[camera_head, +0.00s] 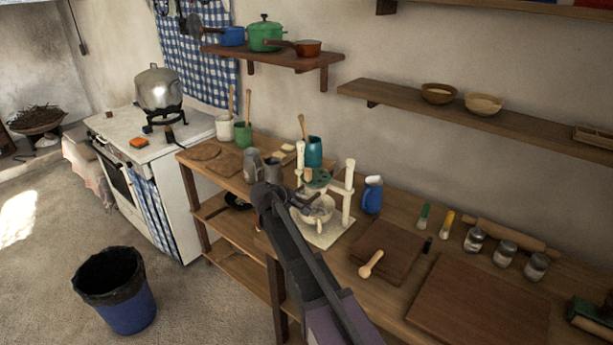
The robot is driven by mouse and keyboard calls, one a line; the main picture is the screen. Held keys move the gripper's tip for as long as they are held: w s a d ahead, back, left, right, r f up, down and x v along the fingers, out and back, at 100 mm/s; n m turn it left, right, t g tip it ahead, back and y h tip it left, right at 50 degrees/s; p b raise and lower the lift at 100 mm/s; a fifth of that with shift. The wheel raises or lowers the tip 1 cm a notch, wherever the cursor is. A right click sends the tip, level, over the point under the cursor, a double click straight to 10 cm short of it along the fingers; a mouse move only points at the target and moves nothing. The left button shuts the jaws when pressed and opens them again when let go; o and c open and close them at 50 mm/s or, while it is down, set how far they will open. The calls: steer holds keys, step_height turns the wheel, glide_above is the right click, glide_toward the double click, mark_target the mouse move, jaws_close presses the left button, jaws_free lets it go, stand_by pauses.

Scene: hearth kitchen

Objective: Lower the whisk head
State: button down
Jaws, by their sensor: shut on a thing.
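The whisk stand has a cream base (327,238) and two cream posts (348,192). A green whisk head (321,180) sits between the posts, over a pale bowl (322,211). My gripper (303,203) reaches in from the lower right and is at the front left of the stand, beside the bowl and just below the whisk head. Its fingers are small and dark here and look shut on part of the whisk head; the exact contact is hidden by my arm. The lower part of the whisk is hard to make out.
A blue jug (372,194) stands close right of the stand, and grey metal jugs (273,169) stand close left. A teal pot with utensils (314,152) is behind. Boards (387,252) and jars lie to the right. A shelf (450,113) runs above.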

steer(key=shift+f+b, duration=0.85)
steer(key=shift+f, duration=0.15)
steer(key=c, duration=0.5)
jaws_free()
steer(key=shift+r, duration=0.15)
steer(key=shift+p+v, duration=2.05)
steer(key=shift+v, duration=1.4)
